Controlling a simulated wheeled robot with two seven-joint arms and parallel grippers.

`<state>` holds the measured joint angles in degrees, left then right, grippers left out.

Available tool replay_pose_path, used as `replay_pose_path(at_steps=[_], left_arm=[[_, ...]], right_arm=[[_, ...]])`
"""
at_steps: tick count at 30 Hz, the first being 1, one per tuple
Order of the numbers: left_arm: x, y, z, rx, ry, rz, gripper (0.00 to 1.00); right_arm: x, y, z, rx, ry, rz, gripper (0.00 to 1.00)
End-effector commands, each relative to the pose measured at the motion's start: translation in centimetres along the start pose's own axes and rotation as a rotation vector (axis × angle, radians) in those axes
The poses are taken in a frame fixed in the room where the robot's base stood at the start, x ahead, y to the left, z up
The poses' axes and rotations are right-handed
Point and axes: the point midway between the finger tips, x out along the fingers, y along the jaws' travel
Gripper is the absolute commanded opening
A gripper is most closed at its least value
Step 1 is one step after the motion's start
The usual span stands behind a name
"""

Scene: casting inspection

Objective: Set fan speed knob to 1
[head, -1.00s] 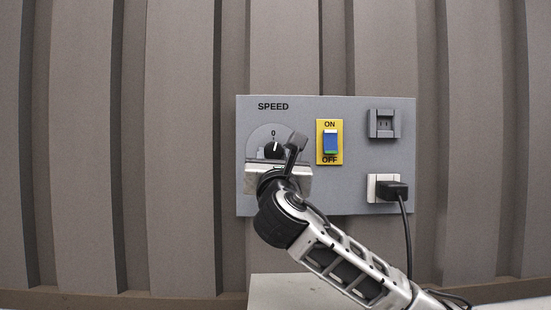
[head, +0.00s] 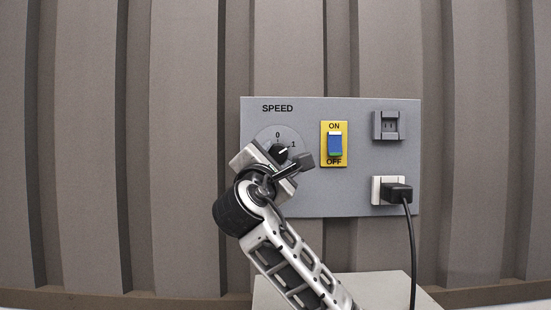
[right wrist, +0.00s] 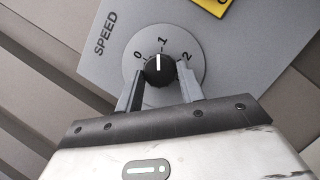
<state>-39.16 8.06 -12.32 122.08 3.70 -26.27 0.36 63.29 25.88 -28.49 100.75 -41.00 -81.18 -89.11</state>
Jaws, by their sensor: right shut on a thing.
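The black fan speed knob (head: 279,152) sits on a round dial on the grey SPEED panel (head: 350,200). In the head view its white pointer slants up and right toward the 1 mark. In the right wrist view the knob (right wrist: 158,72) shows its white line close to the tick at 1, between 0 and 2. My right gripper (head: 275,160) is at the dial, tilted, with a finger on each side of the knob, shut on it. Its grey fingers also show in the right wrist view (right wrist: 160,80). My left gripper is not in view.
A blue ON/OFF switch (head: 335,145) on a yellow plate is right of the dial. An empty socket (head: 389,126) is at upper right. Below it a black plug (head: 397,193) sits in a white socket, its cord hanging down. A ribbed wall (head: 180,150) lies behind.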

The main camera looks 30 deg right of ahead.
Motion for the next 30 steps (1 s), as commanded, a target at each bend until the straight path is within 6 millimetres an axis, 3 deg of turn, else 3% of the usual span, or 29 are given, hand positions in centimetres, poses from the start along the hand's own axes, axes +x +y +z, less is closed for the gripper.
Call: replay_pose_path(at_steps=[18,19,21,30], left_arm=[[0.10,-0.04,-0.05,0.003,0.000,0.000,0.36],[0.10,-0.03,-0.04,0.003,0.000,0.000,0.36],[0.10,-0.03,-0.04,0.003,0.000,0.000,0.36],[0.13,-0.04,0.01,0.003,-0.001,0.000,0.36]], right_arm=[[-0.02,0.05,-0.02,0.035,-0.001,-0.014,0.15],[-0.02,0.05,-0.02,0.035,-0.001,-0.014,0.46],[-0.02,0.05,-0.02,0.035,-0.001,-0.014,0.60],[-0.18,0.05,-0.04,0.034,-0.001,-0.013,0.60]])
